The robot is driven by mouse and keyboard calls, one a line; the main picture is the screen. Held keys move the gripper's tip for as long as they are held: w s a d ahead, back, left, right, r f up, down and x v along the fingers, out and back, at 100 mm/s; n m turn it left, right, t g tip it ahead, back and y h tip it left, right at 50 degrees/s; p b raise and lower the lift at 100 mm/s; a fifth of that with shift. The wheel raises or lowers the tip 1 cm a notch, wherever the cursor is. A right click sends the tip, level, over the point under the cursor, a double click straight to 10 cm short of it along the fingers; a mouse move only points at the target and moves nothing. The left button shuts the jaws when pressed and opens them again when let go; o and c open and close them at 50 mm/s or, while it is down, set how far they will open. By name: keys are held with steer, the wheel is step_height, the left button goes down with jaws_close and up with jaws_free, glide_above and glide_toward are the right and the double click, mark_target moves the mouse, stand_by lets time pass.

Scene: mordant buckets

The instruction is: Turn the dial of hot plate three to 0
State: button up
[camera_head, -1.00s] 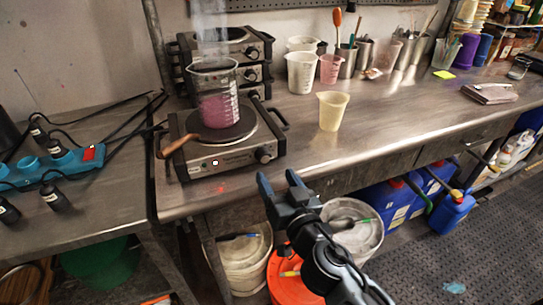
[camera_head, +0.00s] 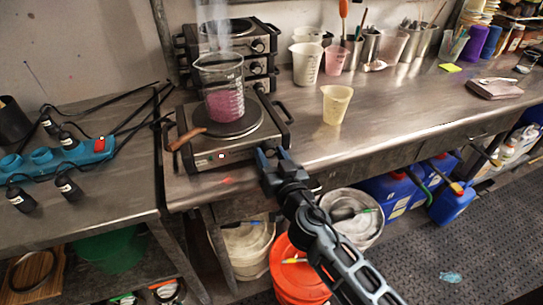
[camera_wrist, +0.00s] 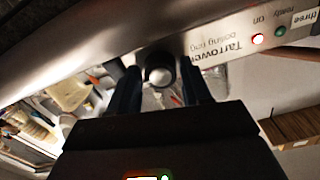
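Hot plate three (camera_head: 207,160) stands at the front of the bench, with a beaker of pink liquid (camera_head: 222,92) steaming on its ring. Its label "three" (camera_wrist: 304,20) shows upside down in the wrist view, beside a lit "on" lamp (camera_wrist: 257,39). The dial (camera_wrist: 160,73) is a dark round knob with a pale face. My gripper (camera_head: 271,155) is at the plate's front right corner and hides the dial in the head view. In the wrist view its fingers are apart, one on each side of the dial. I cannot tell whether they touch it.
More hot plates (camera_head: 262,66) are stacked behind. A yellow cup (camera_head: 336,104) stands to the right. Buckets (camera_head: 296,272) sit below the bench. The bench right of the cup is largely clear.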

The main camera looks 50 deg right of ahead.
steer(key=c, duration=0.7)
